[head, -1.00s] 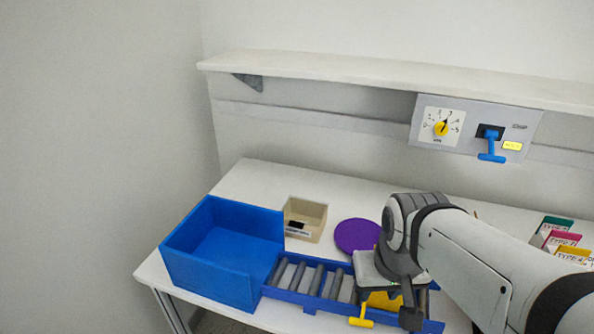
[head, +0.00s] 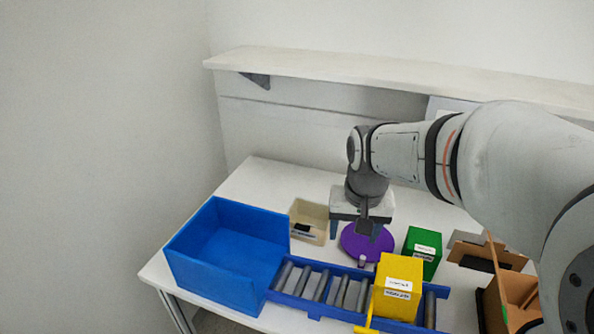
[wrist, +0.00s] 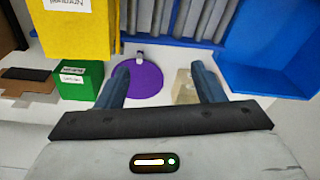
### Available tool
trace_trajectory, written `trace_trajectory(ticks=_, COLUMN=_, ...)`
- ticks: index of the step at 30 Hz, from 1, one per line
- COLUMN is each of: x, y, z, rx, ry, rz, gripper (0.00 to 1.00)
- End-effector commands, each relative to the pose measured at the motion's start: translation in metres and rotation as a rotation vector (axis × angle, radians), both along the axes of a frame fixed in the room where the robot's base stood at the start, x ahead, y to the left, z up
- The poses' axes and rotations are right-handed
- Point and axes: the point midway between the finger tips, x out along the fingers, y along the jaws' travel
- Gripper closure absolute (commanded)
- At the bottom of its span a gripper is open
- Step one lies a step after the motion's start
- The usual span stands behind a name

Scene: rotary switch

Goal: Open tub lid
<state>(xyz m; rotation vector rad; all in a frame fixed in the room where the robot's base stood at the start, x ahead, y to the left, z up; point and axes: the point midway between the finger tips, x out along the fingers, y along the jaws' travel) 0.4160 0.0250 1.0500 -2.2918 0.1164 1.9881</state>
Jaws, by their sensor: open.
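A flat round purple lid (head: 367,246) lies on the white table, behind the blue roller conveyor. A small pale tab (head: 361,261) shows at its front edge. The lid is also in the wrist view (wrist: 146,83), with the tab (wrist: 140,57) at its far edge. Whether a tub is beneath the lid I cannot tell. My gripper (head: 355,230) is above the back of the lid, fingers pointing down, open and empty. In the wrist view its two fingers (wrist: 160,67) are spread, the left one overlapping the lid and the right one near the beige bin.
A beige bin (head: 318,222) stands left of the lid, and a green box (head: 425,252) stands right. A yellow box (head: 399,284) sits on the roller conveyor (head: 322,285) in front. A large blue bin (head: 228,262) is at the left, cardboard (head: 510,290) at the right. A shelf (head: 330,73) runs along the wall.

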Motion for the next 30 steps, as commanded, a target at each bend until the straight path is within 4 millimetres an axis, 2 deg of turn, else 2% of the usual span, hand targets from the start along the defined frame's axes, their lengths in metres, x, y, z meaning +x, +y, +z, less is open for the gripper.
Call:
trace_trajectory(ticks=1, x=0.022, y=0.008, z=0.000, rx=0.003, ry=0.020, rz=-0.018, gripper=0.38)
trace_trajectory(ticks=6, x=0.090, y=0.036, z=-0.013, rx=0.012, ry=0.068, rz=-0.105, gripper=0.38)
trace_trajectory(ticks=9, x=0.123, y=0.054, z=-0.027, rx=0.012, ry=0.096, rz=-0.153, gripper=0.38)
trace_trajectory(ticks=13, x=0.156, y=0.074, z=-0.047, rx=0.010, ry=0.121, rz=-0.204, gripper=0.38)
trace_trajectory(ticks=19, x=0.181, y=0.091, z=-0.066, rx=0.008, ry=0.140, rz=-0.248, gripper=0.38)
trace_trajectory(ticks=23, x=0.184, y=0.093, z=-0.077, rx=0.007, ry=0.146, rz=-0.257, gripper=0.38)
trace_trajectory(ticks=30, x=0.184, y=0.093, z=-0.114, rx=0.006, ry=0.148, rz=-0.257, gripper=0.38)
